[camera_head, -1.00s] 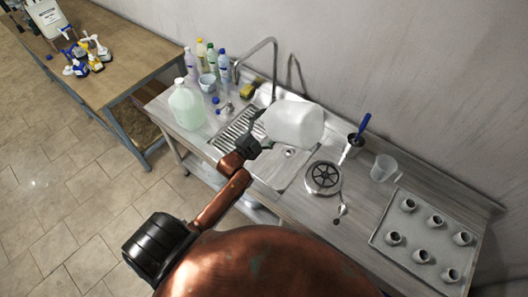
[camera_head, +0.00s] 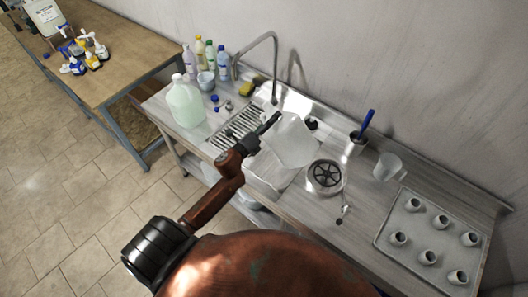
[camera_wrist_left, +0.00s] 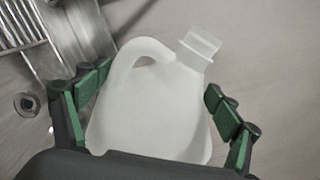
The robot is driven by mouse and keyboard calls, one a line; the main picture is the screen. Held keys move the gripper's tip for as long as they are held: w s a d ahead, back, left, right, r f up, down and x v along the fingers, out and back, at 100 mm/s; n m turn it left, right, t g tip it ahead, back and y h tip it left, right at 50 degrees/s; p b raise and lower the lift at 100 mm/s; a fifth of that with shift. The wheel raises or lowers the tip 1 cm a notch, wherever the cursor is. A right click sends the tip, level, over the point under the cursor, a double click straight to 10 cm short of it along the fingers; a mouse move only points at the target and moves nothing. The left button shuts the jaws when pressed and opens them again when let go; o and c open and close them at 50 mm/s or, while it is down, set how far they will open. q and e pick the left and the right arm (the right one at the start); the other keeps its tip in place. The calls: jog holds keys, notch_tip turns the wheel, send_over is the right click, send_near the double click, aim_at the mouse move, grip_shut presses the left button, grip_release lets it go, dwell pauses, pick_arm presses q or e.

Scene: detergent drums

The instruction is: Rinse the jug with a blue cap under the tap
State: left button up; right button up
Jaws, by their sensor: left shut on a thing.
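A translucent white jug (camera_head: 294,146) is held tilted over the sink basin (camera_head: 262,170). My left gripper (camera_head: 290,124) is shut on it, with a dark finger on either side. In the left wrist view the jug (camera_wrist_left: 150,105) sits between the green finger pads, its handle and pale square neck pointing up; no blue cap shows on it. The curved metal tap (camera_head: 274,62) stands behind the sink, up and left of the jug and apart from it. No water stream is visible. My right gripper is not in view.
A greenish jug (camera_head: 186,104), several bottles (camera_head: 209,57) and blue caps (camera_head: 215,98) stand left of the sink. A yellow sponge (camera_head: 246,88) lies by the tap. A round black strainer (camera_head: 326,176), clear pitcher (camera_head: 387,166) and cup tray (camera_head: 386,252) are to the right.

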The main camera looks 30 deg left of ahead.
pick_arm(q)
jog(key=m+b, duration=0.1)
jog(key=m, duration=0.2)
jog(key=shift+f, duration=0.1)
jog(key=m+b, duration=0.1)
jog(key=m, duration=0.2)
jog(key=shift+m+b, duration=0.3)
jog(key=shift+m, duration=1.4)
